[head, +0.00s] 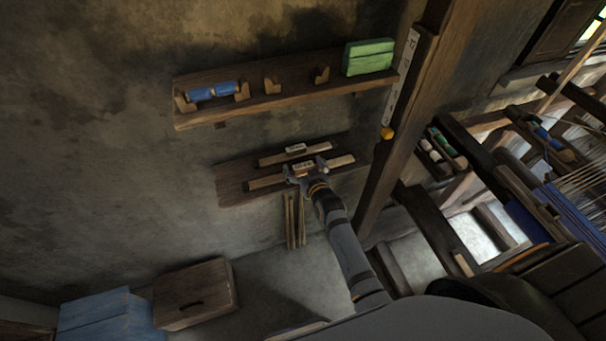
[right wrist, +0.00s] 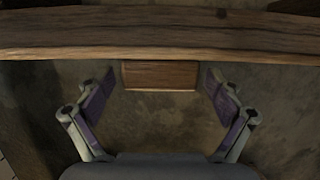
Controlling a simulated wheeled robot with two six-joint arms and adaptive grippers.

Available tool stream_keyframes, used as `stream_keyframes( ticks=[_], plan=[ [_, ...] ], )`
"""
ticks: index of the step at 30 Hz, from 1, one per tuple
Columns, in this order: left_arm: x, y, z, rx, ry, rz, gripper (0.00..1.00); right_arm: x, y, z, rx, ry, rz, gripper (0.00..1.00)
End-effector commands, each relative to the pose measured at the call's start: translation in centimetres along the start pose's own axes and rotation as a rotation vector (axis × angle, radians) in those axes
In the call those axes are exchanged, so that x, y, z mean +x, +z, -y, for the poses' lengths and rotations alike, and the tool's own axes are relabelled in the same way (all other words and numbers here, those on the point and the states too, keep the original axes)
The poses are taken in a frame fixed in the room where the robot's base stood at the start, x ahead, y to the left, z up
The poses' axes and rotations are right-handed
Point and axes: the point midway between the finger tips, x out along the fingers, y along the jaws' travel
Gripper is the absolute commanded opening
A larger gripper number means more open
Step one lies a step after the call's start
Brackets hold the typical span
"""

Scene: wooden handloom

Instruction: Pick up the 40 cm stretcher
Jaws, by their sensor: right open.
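Two pale wooden stretchers lie on the lower wall board (head: 230,185) in the head view. The upper stretcher (head: 270,160) and the lower stretcher (head: 262,183) each carry a small white label, too small to read surely. My right gripper (head: 306,170) is at the middle of the lower stretcher, its fingers spread around the label area and hiding part of the wood. In the right wrist view the right gripper (right wrist: 158,84) is open, with a short wooden piece (right wrist: 160,75) between its fingertips, apart from both fingers. I cannot tell which part that piece is. My left gripper is out of view.
A long plank (right wrist: 160,35) crosses the top of the right wrist view. An upper shelf (head: 285,103) holds blue rolls (head: 212,91) and a green block (head: 368,57). A wooden post (head: 405,120) stands at the right. Thin sticks (head: 295,220) hang below the board.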

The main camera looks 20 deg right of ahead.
Motion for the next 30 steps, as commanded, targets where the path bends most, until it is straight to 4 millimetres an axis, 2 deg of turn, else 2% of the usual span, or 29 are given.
stream_keyframes(
  ticks=[5,20,30],
  plan=[
    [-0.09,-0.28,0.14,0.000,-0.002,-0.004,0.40,-0.01,-0.07,-0.01,-0.001,0.000,0.001,0.93],
    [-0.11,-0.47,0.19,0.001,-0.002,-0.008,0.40,-0.04,-0.01,-0.01,0.000,0.000,0.002,0.27],
    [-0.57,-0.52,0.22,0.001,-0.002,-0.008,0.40,-0.10,-0.57,-0.04,-0.001,0.000,0.001,0.27]
  ],
)
